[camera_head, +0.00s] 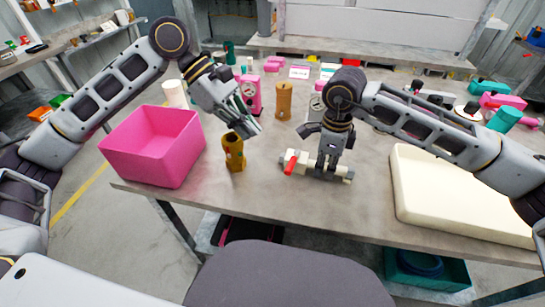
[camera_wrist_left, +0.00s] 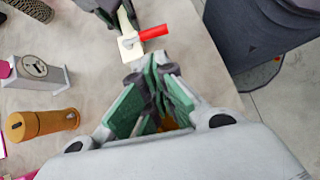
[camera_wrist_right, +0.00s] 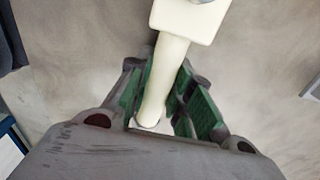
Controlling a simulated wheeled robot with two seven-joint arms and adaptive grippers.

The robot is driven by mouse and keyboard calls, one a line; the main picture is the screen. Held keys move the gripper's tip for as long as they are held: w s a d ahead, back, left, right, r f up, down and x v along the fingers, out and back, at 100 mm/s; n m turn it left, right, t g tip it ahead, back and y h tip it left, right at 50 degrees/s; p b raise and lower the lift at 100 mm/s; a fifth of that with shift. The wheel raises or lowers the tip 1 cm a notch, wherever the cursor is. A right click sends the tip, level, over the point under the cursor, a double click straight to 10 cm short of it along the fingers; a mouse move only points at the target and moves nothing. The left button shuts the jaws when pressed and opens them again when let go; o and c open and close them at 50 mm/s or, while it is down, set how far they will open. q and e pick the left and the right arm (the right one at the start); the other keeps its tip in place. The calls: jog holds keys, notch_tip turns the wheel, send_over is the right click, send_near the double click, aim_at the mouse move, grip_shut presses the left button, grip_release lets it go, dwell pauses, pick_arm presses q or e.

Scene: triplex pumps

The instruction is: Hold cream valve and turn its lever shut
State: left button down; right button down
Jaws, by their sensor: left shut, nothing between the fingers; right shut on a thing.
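The cream valve (camera_head: 312,165) lies on the grey table near its front edge, with its red lever (camera_head: 291,163) at the left part of its body. In the left wrist view the red lever (camera_wrist_left: 153,33) sticks out sideways from the cream body (camera_wrist_left: 130,46). My right gripper (camera_head: 326,168) is shut on the cream valve from above; in the right wrist view the cream pipe (camera_wrist_right: 166,75) runs between its green-padded fingers. My left gripper (camera_head: 252,128) is shut and empty, left of the valve and above it, apart from the lever.
An orange-brown fitting (camera_head: 234,152) stands just below my left gripper. A pink bin (camera_head: 150,150) is at the left, a cream tray (camera_head: 440,212) at the right. A brown cylinder (camera_head: 284,101) and pink gauge blocks stand behind. The table between fitting and valve is clear.

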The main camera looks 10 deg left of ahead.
pick_arm(q)
jog(key=shift+x, duration=5)
jog(key=shift+s+d+f, duration=0.1)
jog(key=shift+s+d, duration=0.25)
jog(key=shift+d, duration=0.35)
jog(key=s+v, duration=0.1)
jog(key=v, duration=0.9)
jog(key=shift+w, duration=0.3)
jog(key=shift+a, duration=0.1)
